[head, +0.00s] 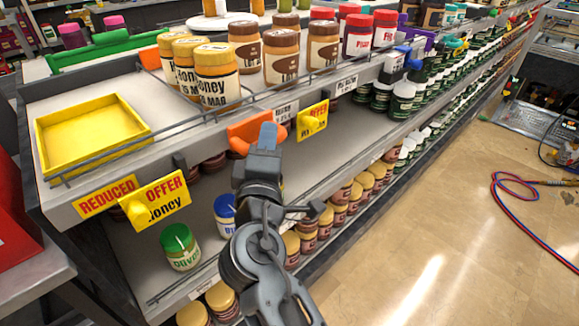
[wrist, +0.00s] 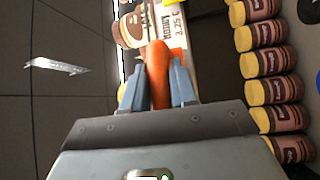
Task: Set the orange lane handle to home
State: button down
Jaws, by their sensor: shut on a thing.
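The orange lane handle (head: 243,131) is at the front edge of the top shelf, below the honey jars. It also shows in the wrist view (wrist: 160,75), upright in the picture between my fingers. My gripper (head: 268,135) is at the handle in the head view and hides part of it. In the wrist view my gripper (wrist: 159,88) has its two blue-grey fingers on either side of the handle, shut on it. Which lane position the handle stands in cannot be told.
Honey jars (head: 216,75) and brown-labelled jars (head: 282,57) stand behind the wire rail. Yellow tags (head: 312,121) hang close by the handle. A yellow tray (head: 92,129) lies at the left. A green-lidded jar (head: 180,247) stands on the lower shelf. The floor (head: 450,240) at right is open.

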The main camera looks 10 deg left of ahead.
jog(key=shift+w+a, duration=0.45)
jog(key=shift+a, duration=0.2)
jog(key=c, duration=1)
grip_release()
jog(key=shift+s+d+f+b, duration=0.15)
jog(key=shift+s+f, duration=0.05)
jog(key=shift+s, duration=1.05)
jog(key=shift+s+d+f+b, duration=0.1)
jog(key=shift+s+f+b, duration=0.1)
jog(key=shift+s, duration=1.1)
jog(key=shift+s+d+f+b, duration=0.1)
jog(key=shift+s+d+f, duration=0.1)
jog(key=shift+s, duration=1.05)
